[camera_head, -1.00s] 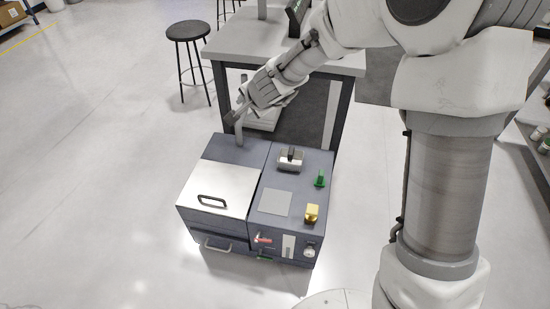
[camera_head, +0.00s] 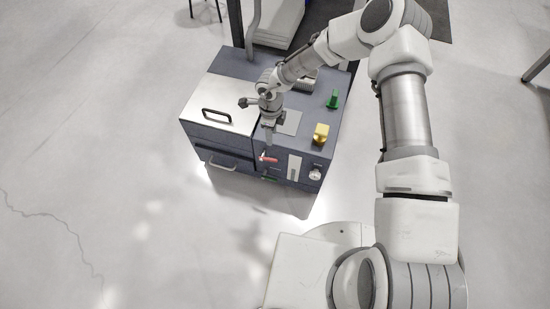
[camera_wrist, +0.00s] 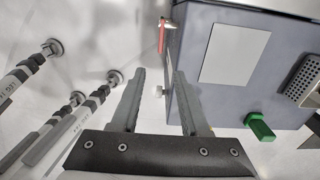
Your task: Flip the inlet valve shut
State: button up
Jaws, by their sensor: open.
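A dark grey-blue fixture box (camera_head: 225,72) stands on the floor. A red lever (camera_head: 268,158) sits at the top of its front face, with a green lever (camera_head: 271,178) below it. I cannot tell from the markings which one is the inlet valve. My gripper (camera_head: 269,138) points down just above the red lever and partly overlaps it. In the wrist view, my gripper (camera_wrist: 159,82) is open, with nothing between its fingers. The red lever (camera_wrist: 162,36) shows beyond the fingertips, at the box's edge, apart from them.
On the box are a silver lid with a black handle (camera_head: 218,115), a grey plate (camera_head: 291,122), a yellow knob (camera_head: 321,133) and a green knob (camera_head: 333,98). A gauge (camera_head: 315,173) and a silver drawer handle (camera_head: 221,164) are on the front. The floor in front is clear.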

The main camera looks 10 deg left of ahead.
aim_at(272, 159)
notch_tip(272, 159, down, 17)
jog(key=b, duration=0.6)
jog(key=shift+r, duration=0.1)
grip_shut()
